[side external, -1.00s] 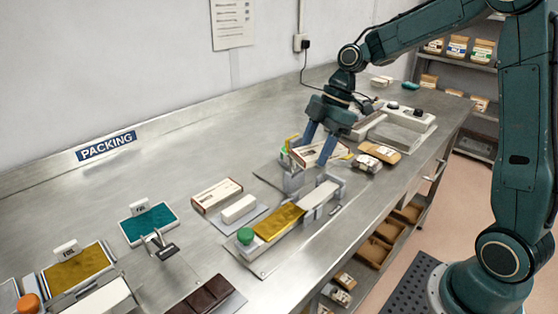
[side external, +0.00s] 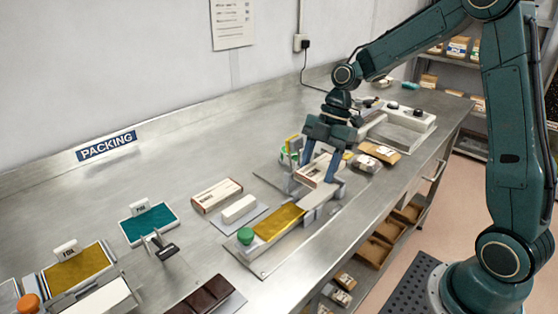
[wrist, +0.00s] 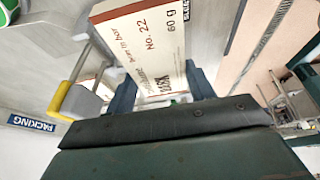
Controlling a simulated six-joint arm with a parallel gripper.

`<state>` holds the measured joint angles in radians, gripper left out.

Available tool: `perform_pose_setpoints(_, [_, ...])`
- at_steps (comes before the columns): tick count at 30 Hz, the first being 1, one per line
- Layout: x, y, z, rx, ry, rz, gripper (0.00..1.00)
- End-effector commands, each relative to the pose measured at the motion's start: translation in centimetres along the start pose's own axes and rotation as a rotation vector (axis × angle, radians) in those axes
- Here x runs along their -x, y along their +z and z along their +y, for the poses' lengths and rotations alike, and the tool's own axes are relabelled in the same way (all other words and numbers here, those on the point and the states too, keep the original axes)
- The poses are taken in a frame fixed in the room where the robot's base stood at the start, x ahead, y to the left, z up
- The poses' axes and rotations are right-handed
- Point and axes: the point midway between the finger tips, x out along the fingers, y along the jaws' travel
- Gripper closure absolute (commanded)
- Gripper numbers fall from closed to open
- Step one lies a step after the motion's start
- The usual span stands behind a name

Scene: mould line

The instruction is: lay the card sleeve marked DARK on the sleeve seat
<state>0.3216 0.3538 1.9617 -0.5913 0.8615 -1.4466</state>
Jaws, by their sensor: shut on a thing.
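My gripper (side external: 320,172) is shut on the card sleeve (side external: 311,172), a white box with brown edges, and holds it over the far end of the grey fixture. In the wrist view, the sleeve (wrist: 145,35) lies between the fingers of my gripper (wrist: 162,92); its print reads DARK, No. 22 and 60 g. The sleeve seat is not clearly distinguishable; the sleeve and fingers cover part of the fixture, so I cannot tell whether the sleeve touches it.
A gold foil strip (side external: 279,220) and green knob (side external: 245,236) are on the near fixture. Another sleeve (side external: 216,194) lies left of a white block (side external: 239,208). Packets (side external: 378,153) lie right of my gripper. A yellow-handled part (wrist: 68,88) stands close beside the sleeve.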

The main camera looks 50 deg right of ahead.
Motion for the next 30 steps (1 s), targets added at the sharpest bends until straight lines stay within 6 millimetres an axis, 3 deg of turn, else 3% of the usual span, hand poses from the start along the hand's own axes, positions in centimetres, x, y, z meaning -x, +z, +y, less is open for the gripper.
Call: perform_pose_setpoints(30, [-5.3, 2.1, 0.0, -0.001, 0.000, 0.000, 0.67])
